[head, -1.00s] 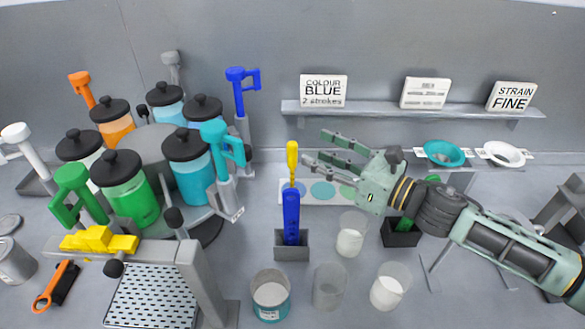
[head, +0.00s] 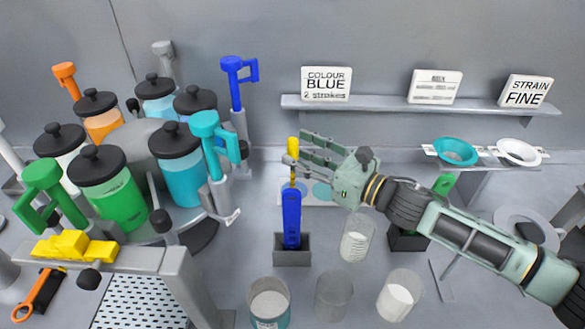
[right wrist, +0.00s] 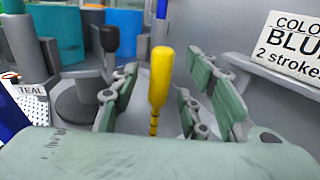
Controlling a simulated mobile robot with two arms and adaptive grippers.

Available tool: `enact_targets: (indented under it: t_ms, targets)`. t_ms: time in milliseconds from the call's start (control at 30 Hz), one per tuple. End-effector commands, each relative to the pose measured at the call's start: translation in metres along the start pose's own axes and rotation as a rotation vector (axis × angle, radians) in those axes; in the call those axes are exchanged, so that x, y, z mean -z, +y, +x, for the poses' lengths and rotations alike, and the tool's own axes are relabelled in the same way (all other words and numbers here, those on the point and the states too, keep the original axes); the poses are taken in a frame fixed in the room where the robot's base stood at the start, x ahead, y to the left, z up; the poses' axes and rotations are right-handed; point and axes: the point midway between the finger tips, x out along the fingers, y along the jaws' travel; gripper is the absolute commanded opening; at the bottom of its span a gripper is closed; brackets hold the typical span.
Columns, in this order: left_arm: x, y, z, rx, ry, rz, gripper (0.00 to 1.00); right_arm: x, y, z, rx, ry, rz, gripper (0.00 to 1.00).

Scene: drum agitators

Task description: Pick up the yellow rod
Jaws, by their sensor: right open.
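The yellow rod (head: 293,150) stands upright, its thin lower part going down into a blue holder (head: 291,215) set in a grey block (head: 292,252). My right gripper (head: 297,150) reaches in from the right at the height of the rod's thick top. In the right wrist view the yellow rod (right wrist: 160,80) stands between the two open green fingers (right wrist: 160,95), with a gap to each side. The rod's lowest end is hidden. My left gripper is not in view.
A carousel of coloured jars (head: 120,190) is at left. A shelf (head: 420,107) with sign cards runs along the wall behind. Teal and white funnels (head: 456,150) sit at right.

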Motion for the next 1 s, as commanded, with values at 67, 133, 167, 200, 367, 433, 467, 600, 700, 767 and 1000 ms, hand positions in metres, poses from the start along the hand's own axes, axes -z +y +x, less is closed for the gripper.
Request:
enact_targets:
  t_ms: [67,133,167,200,367,433,467,600,700,767,1000]
  targets:
    - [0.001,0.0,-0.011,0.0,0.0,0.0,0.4,-0.004,0.001,0.013,0.0,-0.001,0.003,0.41]
    - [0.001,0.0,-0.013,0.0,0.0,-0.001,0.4,-0.003,0.001,0.021,0.0,-0.001,0.001,0.41]
    - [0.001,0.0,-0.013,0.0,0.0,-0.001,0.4,-0.002,0.001,0.023,0.0,-0.001,0.001,0.41]
    - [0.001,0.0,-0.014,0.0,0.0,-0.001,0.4,-0.001,0.001,0.026,0.0,0.0,0.001,0.41]
    - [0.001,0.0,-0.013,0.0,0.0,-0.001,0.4,0.0,0.001,0.027,0.0,0.0,0.0,0.41]
    - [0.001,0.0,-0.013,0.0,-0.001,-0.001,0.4,0.001,0.001,0.027,0.0,0.0,0.0,0.41]
    - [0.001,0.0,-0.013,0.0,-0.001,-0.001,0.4,0.001,0.001,0.027,0.0,0.0,0.0,0.41]
    - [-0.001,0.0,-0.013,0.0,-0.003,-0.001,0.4,0.0,0.001,0.027,0.0,0.0,0.0,0.29]
    - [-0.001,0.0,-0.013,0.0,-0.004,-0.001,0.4,0.0,0.001,0.027,0.0,0.0,0.0,0.2]
    - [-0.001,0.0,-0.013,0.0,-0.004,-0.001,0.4,0.0,0.001,0.027,0.0,0.0,0.0,0.15]
    - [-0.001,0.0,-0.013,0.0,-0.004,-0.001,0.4,0.0,0.001,0.027,0.0,0.0,0.0,0.0]
